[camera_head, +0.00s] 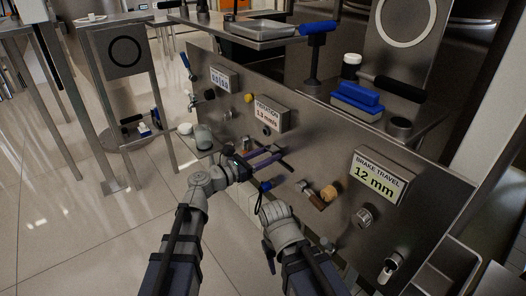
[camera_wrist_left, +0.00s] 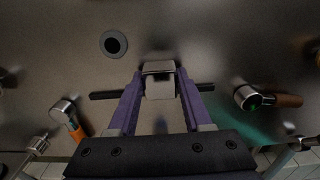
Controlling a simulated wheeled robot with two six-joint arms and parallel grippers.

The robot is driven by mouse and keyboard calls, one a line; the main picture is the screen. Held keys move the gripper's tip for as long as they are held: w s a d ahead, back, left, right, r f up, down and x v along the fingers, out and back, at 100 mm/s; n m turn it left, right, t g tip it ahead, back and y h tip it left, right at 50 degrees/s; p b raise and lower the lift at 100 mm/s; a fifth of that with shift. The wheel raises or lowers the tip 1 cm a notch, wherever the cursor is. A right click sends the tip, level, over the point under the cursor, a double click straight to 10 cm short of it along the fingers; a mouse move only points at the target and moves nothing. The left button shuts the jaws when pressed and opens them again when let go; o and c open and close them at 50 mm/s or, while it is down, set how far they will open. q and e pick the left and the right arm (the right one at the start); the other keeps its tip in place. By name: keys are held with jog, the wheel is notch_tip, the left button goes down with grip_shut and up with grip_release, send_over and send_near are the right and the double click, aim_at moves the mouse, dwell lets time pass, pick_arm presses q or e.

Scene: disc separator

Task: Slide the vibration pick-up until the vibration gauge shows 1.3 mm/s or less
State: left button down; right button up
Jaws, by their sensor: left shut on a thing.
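The vibration pick-up (camera_wrist_left: 158,80) is a pale block on a dark horizontal rail (camera_wrist_left: 103,95) on the steel panel. My left gripper (camera_head: 278,156) has its purple fingers on either side of the block and is shut on it; these fingers also show in the left wrist view (camera_wrist_left: 158,88). In the head view the fingers largely hide the block. The vibration gauge (camera_head: 270,114), a label box on the panel, appears to read 1.3 mm/s, in small print. My right arm's wrist is below the panel; its fingers cannot be made out.
A blue brush (camera_head: 357,97) lies on the shelf above. Open tiled floor is at the left.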

pick_arm(q)
jog(key=shift+w+a, duration=0.1)
jog(key=shift+w, duration=0.05)
jog(key=shift+c, duration=1.6)
grip_release()
jog(key=v, duration=0.8)
